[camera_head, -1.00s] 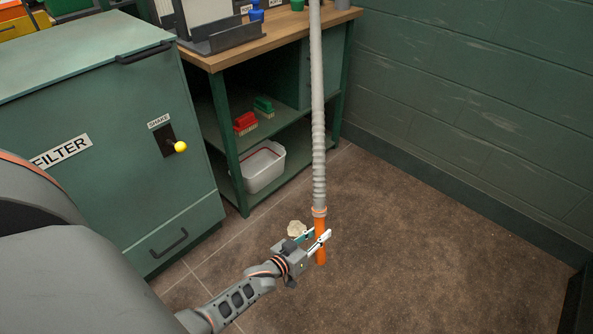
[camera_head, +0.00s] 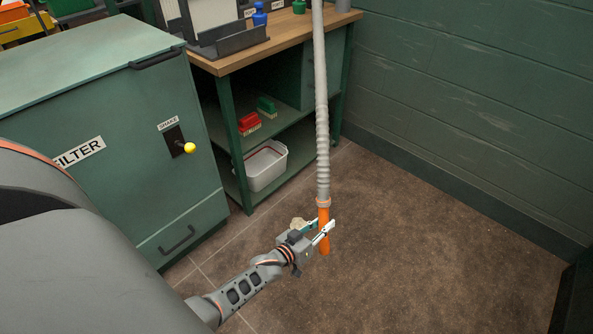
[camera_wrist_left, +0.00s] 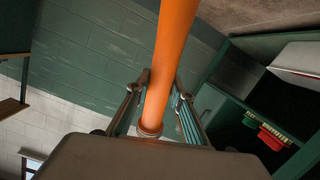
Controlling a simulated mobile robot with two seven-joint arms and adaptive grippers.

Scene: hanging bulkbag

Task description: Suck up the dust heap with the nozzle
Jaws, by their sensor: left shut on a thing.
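The orange nozzle (camera_head: 324,243) hangs nearly upright at the end of a grey ribbed hose (camera_head: 321,120). My left gripper (camera_head: 325,231) is shut around the nozzle. In the left wrist view the nozzle (camera_wrist_left: 170,50) runs between the two fingers. A small pale lump, which looks like the dust heap (camera_head: 297,223), lies on the floor just behind my left gripper, left of the nozzle. The gripper hides part of it. I cannot tell whether the nozzle's lower end touches the floor. My right gripper is not in view.
A green filter cabinet (camera_head: 110,120) with a yellow-knobbed lever (camera_head: 189,147) stands at the left. A workbench (camera_head: 285,47) behind holds a white bin (camera_head: 267,166) and red and green brushes on its shelves. A green wall (camera_head: 470,110) bounds the right. Brown floor right of the nozzle is clear.

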